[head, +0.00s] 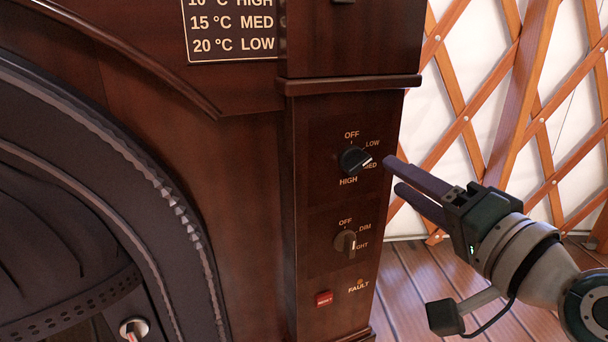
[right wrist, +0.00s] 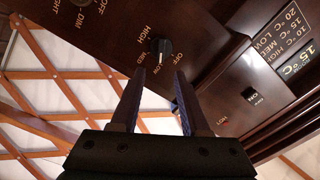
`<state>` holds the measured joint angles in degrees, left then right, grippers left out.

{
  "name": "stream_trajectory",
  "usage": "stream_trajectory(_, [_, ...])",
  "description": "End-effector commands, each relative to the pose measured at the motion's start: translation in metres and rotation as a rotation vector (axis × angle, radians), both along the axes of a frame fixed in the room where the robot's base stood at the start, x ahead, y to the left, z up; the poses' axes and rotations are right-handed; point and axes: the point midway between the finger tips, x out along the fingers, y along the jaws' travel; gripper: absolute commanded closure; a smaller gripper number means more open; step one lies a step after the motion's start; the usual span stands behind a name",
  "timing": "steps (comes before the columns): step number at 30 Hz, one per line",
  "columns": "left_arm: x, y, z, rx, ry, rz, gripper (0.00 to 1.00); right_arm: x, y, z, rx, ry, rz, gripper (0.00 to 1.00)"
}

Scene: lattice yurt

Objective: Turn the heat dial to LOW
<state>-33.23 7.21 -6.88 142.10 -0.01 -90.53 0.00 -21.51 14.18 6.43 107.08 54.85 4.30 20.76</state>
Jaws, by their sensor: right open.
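The heat dial (head: 354,160) is a black knob on a dark wooden panel, with OFF above, LOW upper right, MED right and HIGH below. Its white mark points right, by the MED label, which it partly covers. My right gripper (head: 392,173) is open and empty, to the right of the dial, fingers pointing at it across a gap. In the right wrist view the dial (right wrist: 161,50) is ahead of the gap between the fingertips (right wrist: 160,72), not between the fingers. My left gripper is in neither view.
A temperature sign (head: 232,30) is above left. A dark arched stove front (head: 110,190) stands left. The lattice wall (head: 520,90) is behind my right arm.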

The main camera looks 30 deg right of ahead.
Motion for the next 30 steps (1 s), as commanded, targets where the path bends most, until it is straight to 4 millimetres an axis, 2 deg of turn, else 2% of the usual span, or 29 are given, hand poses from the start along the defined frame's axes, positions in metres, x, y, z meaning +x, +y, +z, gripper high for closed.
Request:
stream_trajectory(3, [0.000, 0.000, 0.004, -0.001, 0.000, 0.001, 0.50, -0.019, 0.002, 0.000, -0.001, 0.004, 0.002, 0.54])
stream_trajectory(9, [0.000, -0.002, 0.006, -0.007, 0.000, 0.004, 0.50, -0.035, 0.003, 0.000, 0.000, 0.001, 0.002, 0.54])
stream_trajectory(25, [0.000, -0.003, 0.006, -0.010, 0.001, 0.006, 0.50, -0.036, 0.003, 0.001, 0.000, 0.000, 0.001, 0.54])
stream_trajectory(28, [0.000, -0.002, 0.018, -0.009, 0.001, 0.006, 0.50, -0.036, 0.008, 0.011, -0.010, 0.010, 0.019, 0.54])
stream_trajectory(30, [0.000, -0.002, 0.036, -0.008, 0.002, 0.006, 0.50, -0.036, 0.018, 0.027, -0.034, 0.035, 0.053, 0.54])
